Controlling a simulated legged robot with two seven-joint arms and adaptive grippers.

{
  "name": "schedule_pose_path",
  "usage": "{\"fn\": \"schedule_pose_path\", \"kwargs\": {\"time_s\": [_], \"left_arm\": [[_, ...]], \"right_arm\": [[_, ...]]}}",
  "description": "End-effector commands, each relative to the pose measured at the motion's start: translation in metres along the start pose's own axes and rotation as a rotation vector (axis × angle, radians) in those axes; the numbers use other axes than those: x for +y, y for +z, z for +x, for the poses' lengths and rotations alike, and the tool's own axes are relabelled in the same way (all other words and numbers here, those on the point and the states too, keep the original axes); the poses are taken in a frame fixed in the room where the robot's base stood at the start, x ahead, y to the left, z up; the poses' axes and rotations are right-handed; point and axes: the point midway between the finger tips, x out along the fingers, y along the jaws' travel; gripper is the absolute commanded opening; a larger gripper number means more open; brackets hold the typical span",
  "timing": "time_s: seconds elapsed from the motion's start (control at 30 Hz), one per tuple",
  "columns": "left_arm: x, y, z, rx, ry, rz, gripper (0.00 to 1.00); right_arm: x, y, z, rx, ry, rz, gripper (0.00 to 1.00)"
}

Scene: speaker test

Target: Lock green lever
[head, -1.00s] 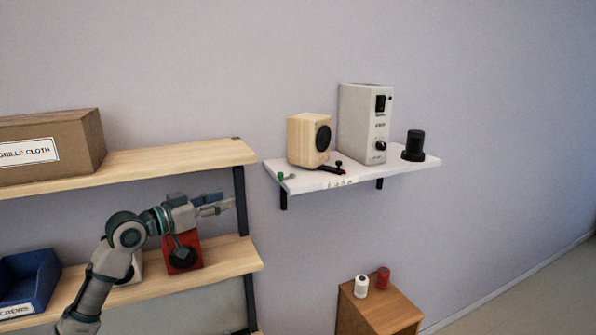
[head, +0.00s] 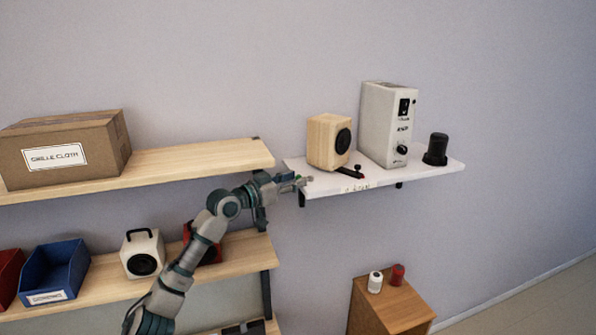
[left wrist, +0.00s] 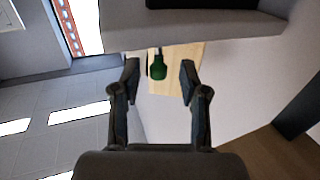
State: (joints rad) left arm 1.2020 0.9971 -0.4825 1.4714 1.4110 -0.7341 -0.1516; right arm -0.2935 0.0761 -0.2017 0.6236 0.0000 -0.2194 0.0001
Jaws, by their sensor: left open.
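The green lever (left wrist: 159,69) shows in the left wrist view as a green knob between my two fingertips, with a gap on each side. In the head view it is at the left front corner of the white wall shelf (head: 420,174), mostly covered by my gripper. My left gripper (head: 299,182) is open at that corner; its spread fingers show in the left wrist view (left wrist: 160,72). I cannot tell if a finger touches the lever. My right gripper is not in view.
On the white shelf stand a wooden speaker (head: 323,142), a grey device (head: 378,125) with a knob, a black cylinder (head: 436,150) and a black bar (head: 348,172). The wooden shelf (head: 200,158) is close on the left. A cabinet (head: 395,308) stands below.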

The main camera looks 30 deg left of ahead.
Motion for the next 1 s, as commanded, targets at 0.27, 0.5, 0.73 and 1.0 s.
{"fn": "schedule_pose_path", "kwargs": {"time_s": [0.27, 0.5, 0.73, 1.0], "left_arm": [[-0.005, 0.002, 0.021, 0.0, -0.001, -0.003, 0.44], [-0.006, 0.003, 0.022, 0.0, -0.002, -0.004, 0.44], [-0.005, 0.002, 0.022, 0.0, -0.003, -0.002, 0.0], [-0.006, 0.001, 0.022, 0.003, -0.009, -0.003, 0.0]], "right_arm": [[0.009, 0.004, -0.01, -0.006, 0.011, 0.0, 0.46], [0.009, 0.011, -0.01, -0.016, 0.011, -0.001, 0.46], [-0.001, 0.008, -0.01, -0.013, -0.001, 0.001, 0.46], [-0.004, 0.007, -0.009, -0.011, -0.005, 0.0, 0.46]]}}
